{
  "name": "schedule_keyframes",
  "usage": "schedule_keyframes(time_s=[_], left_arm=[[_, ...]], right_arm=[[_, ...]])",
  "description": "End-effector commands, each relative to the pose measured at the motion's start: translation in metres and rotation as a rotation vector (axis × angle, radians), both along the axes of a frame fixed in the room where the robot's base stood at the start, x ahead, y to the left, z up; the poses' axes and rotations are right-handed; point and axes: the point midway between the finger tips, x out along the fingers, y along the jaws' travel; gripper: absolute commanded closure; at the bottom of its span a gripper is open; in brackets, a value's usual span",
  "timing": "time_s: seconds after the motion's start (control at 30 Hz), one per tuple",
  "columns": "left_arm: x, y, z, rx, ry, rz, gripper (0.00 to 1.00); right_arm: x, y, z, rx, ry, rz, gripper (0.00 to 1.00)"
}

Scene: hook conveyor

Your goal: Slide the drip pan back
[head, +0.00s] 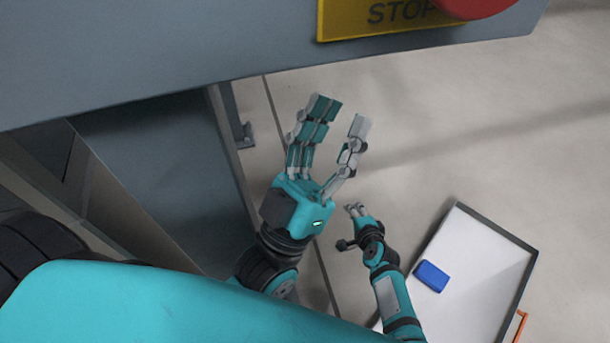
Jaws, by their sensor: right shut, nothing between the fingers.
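The drip pan (479,290) looks like a shallow pale tray with a dark rim, lying low at the lower right, its bottom edge cut off by the picture. An orange handle (520,325) shows at its right side. My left gripper (342,117) is open and empty, up and to the left of the pan, fingers pointing up the picture. My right gripper (356,209) is shut and empty, left of the pan's upper part and apart from it. My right forearm passes over or beside the pan's left edge.
A blue block (431,276) lies in the pan. A grey machine panel (180,50) crosses the top, with a yellow STOP plate (385,20) and red button (475,5). A dark frame leg (235,150) stands left of my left gripper. Pale floor (480,130) is clear above the pan.

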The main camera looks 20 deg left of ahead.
Motion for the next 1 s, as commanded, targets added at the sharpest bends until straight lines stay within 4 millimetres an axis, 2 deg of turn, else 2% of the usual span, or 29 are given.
schedule_keyframes(time_s=[0.03,0.43,0.93,0.97,1.0], left_arm=[[0.0049,0.0099,-0.0001,0.015,-0.010,0.028,0.62],[0.0059,0.0142,0.0002,0.022,-0.015,0.040,0.62],[-0.0022,0.0151,0.0048,0.003,-0.056,0.036,0.62],[-0.0022,0.0150,0.0048,0.003,-0.057,0.036,0.62],[-0.0021,0.0148,0.0048,0.002,-0.056,0.035,0.62]], right_arm=[[0.0000,0.0001,-0.0004,0.000,0.000,0.000,1.00],[0.0000,0.0000,-0.0009,0.000,0.000,0.000,1.00],[0.0001,0.0001,-0.0025,0.000,0.000,0.000,1.00],[0.0001,0.0001,-0.0025,0.000,0.000,0.000,0.99],[0.0000,0.0002,-0.0026,0.000,0.000,0.000,0.94]])
